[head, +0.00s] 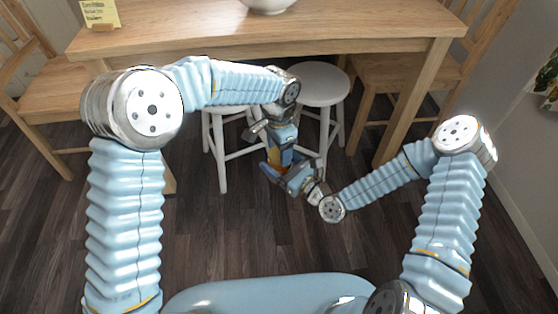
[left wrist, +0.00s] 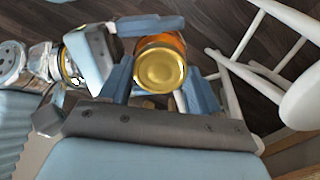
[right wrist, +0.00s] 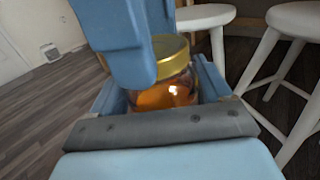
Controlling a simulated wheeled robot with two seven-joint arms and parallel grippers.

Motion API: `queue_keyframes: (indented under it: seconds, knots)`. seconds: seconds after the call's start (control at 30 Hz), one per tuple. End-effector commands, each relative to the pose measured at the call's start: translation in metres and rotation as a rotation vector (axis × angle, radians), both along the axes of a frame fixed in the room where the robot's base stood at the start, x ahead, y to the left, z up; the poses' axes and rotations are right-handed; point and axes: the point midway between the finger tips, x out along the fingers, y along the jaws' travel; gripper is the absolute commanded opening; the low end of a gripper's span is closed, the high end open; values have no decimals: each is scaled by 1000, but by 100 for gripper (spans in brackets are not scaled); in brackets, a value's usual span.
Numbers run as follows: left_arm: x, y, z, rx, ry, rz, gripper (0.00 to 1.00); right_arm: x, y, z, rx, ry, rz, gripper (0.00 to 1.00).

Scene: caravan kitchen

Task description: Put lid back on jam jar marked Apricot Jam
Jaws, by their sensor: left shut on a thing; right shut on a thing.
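The glass jar (right wrist: 168,92) with amber-orange contents is held between the fingers of my right gripper (head: 293,178). It shows as a small orange patch in the head view (head: 286,158). The gold lid (left wrist: 160,70) is between the fingers of my left gripper (head: 282,143). In the right wrist view the lid (right wrist: 171,50) is at the jar's mouth, apparently touching it. Whether it is fully seated or threaded I cannot tell. My left gripper's fingers cover part of the lid and jar there. No jar label can be read.
A wooden table (head: 200,42) stands ahead with a white bowl (head: 268,5) and a yellow note (head: 99,12). White stools (head: 318,84) stand under its front edge, close behind my grippers. Wooden chairs flank it at left (head: 40,95) and right. The floor nearer me is clear.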

Motion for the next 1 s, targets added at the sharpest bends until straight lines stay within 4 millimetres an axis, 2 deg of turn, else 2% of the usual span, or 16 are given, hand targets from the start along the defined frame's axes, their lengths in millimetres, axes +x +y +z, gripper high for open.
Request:
queue_keyframes:
  seconds: [0.2,0.3,0.4,0.53,0.57,0.7,1.0]
  knots:
    - [1,1,-1,-1,-4,-715,26,0,1,1,1,-1,2,0]
    - [0,1,-1,0,-5,-986,26,-1,1,1,1,-1,2,0]
    - [0,1,-1,0,-8,-1150,26,-1,1,1,1,-1,2,0]
    - [0,1,-1,1,-7,-1140,26,-1,1,1,1,-2,2,0]
    - [0,1,-1,1,-7,-1140,65,-1,1,1,1,-2,2,0]
    - [0,0,-1,1,-7,-1138,87,0,1,1,1,-2,2,0]
    - [0,0,0,1,-6,-1137,88,0,0,1,1,-2,1,0]
